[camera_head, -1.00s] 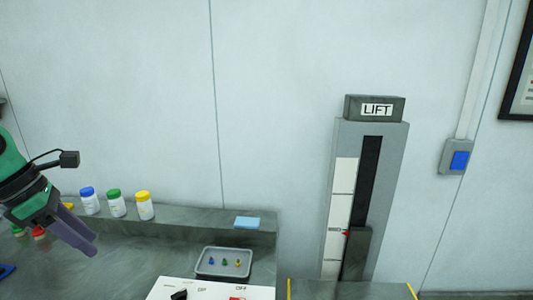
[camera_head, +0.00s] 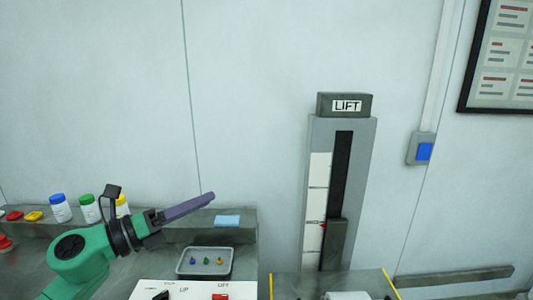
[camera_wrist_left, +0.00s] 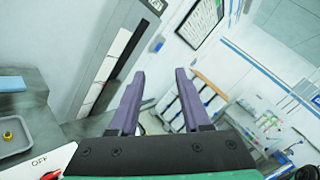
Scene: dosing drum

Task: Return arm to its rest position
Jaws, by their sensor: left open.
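My left arm comes in from the left in the head view, green with a black wrist. Its gripper (camera_head: 208,197) has purple-grey fingers pointing right and slightly up, above the bench in front of the wall. In the left wrist view the two fingers (camera_wrist_left: 160,75) stand apart with nothing between them, so it is open and empty. My right gripper does not show in any view.
Jars with blue (camera_head: 60,208), green (camera_head: 89,208) and yellow lids stand on the shelf, the yellow one partly behind my wrist. A grey tray (camera_head: 181,275) holds small coloured pieces. A white control panel (camera_head: 200,291) lies in front. The lift column (camera_head: 312,150) stands right.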

